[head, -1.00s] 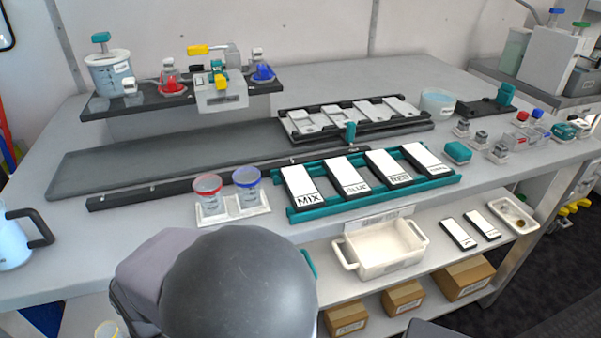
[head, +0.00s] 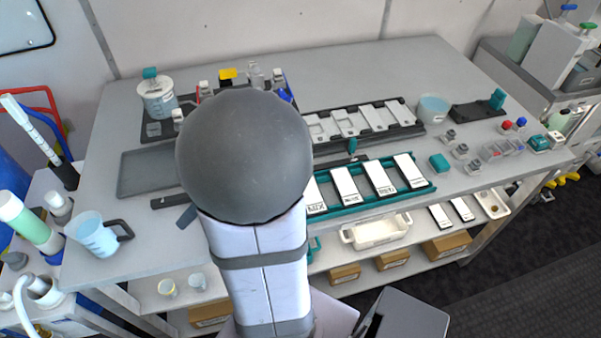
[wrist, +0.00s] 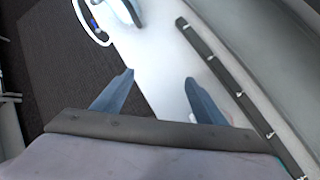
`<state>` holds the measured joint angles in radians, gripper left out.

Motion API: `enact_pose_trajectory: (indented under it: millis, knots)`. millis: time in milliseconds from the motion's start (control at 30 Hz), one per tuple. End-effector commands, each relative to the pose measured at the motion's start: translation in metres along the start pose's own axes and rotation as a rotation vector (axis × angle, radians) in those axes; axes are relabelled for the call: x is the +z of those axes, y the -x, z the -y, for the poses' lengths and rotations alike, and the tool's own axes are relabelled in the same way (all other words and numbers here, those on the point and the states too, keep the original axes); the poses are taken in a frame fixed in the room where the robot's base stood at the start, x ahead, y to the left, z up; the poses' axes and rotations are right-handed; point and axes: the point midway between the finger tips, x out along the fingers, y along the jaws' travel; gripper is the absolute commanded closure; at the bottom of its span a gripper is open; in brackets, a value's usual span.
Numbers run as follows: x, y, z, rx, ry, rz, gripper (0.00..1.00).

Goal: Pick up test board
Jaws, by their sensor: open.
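Several white labelled boards lie side by side in a teal rack (head: 433,187) on the bench: one at the left (head: 315,195), then a second (head: 345,184), a third (head: 379,178) and one at the right (head: 409,170). Their labels are too small to read now, and I cannot tell which is the test board. In the head view my arm hides most of my gripper; one blue-grey finger (head: 187,216) shows left of the rack. In the wrist view my gripper (wrist: 160,80) is open and empty, its fingers over the bench. No board shows there.
A dark rail with pegs (wrist: 225,75) runs right of the fingers in the wrist view. A blue jug (head: 97,235) stands at the bench's left end. A black-framed tray (head: 411,113) lies behind the rack, with a white bin (head: 376,231) on the shelf below.

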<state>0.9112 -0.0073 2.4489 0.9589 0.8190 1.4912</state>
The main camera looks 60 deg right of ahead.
Motion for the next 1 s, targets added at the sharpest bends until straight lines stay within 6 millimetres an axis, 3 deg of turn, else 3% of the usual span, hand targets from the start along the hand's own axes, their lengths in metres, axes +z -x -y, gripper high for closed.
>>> enact_pose_trajectory:
  millis: [33,67,100,200,300,400,533,733,1000]
  knots:
    - [0.012,0.031,0.023,-0.070,-0.114,0.029,0.34]
    - [0.005,0.040,0.043,-0.123,-0.177,0.036,0.34]
    - [-0.009,0.049,0.067,-0.196,-0.245,0.031,0.34]
    - [-0.048,0.077,0.112,-0.352,-0.381,0.007,0.34]
    - [-0.085,0.103,0.141,-0.474,-0.497,-0.022,0.34]
    - [-0.115,0.123,0.157,-0.560,-0.579,-0.049,0.34]
    - [-0.139,0.138,0.166,-0.621,-0.639,-0.073,0.34]
    - [-0.148,0.140,0.170,-0.642,-0.658,-0.082,0.34]
    - [-0.154,0.124,0.180,-0.640,-0.655,-0.082,0.34]
